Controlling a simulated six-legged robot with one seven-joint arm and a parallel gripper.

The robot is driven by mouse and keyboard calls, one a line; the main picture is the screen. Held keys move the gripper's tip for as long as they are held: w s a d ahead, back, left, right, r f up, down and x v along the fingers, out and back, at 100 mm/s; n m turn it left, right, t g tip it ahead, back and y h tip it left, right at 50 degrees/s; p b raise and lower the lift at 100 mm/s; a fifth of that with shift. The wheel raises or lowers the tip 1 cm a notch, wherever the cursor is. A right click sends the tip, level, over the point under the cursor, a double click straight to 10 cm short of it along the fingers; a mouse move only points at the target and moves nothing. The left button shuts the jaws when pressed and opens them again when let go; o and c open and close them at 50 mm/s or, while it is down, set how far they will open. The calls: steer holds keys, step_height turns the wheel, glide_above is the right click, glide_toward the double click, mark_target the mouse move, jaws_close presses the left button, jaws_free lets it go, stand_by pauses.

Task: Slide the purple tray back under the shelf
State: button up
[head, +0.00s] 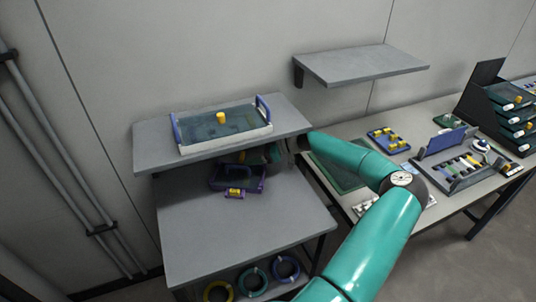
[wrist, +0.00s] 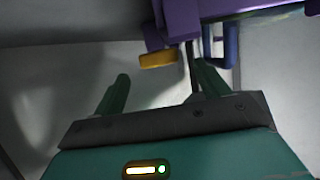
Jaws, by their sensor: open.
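The purple tray (head: 228,182) sits on the lower grey surface, partly under the upper shelf (head: 290,115), with a yellow piece (head: 236,193) at its front. In the wrist view the purple tray (wrist: 225,12) fills the upper right, and the yellow piece (wrist: 158,58) hangs at its edge. My gripper (wrist: 162,72) is open, its fingers just below the tray. The right finger is close to a dark upright part; I cannot tell whether they touch. In the head view my gripper (head: 273,153) is near the tray's right side, partly hidden by the shelf edge.
A white-and-blue tray (head: 180,149) with a yellow knob stands on the upper shelf. The lower surface (head: 240,235) is clear in front of the purple tray. Coloured rings (head: 254,280) hang below. A bench (head: 450,215) with racks stands right; an empty wall shelf (head: 360,63) is above.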

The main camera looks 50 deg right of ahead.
mark_target(244, 155)
steer(key=x, duration=0.5)
